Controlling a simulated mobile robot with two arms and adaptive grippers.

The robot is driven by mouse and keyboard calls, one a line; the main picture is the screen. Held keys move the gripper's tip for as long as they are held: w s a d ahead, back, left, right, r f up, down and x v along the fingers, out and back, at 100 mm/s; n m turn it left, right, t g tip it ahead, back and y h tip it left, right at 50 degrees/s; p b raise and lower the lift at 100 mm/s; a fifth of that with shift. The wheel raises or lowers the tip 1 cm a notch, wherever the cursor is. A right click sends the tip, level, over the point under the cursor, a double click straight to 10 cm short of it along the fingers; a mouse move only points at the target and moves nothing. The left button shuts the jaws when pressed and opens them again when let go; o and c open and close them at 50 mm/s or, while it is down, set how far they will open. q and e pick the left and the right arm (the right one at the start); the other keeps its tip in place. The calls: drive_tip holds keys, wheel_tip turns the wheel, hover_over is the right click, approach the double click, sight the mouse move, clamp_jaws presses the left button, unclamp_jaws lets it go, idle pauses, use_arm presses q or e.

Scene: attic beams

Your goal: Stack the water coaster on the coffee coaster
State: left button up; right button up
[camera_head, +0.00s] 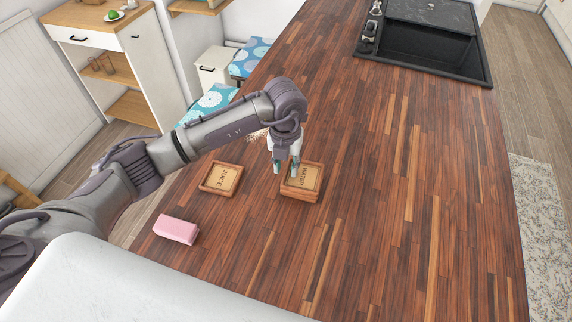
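The water coaster (305,178) is square with a wooden rim and a tan face lettered WATER, on the wooden counter right of centre. It sits on top of a stack: a second wooden layer (299,197) shows below its front edge. The lower piece's face is hidden, so I cannot read its label; no coaster lettered COFFEE shows elsewhere. My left gripper (284,169) points down at the stack's left rim, its two fingertips apart. One fingertip is left of the rim and one is over the water coaster's upper left part. My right gripper is out of view.
A coaster lettered JUICE (222,178) lies left of the stack. A pink block (176,230) lies near the counter's left edge. The counter (400,220) is clear to the right and in front.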

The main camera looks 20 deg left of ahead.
use_arm(q)
wheel_tip(320, 180, up, 12)
drive_tip(key=b, duration=0.4)
drive_tip(key=shift+f, duration=0.1)
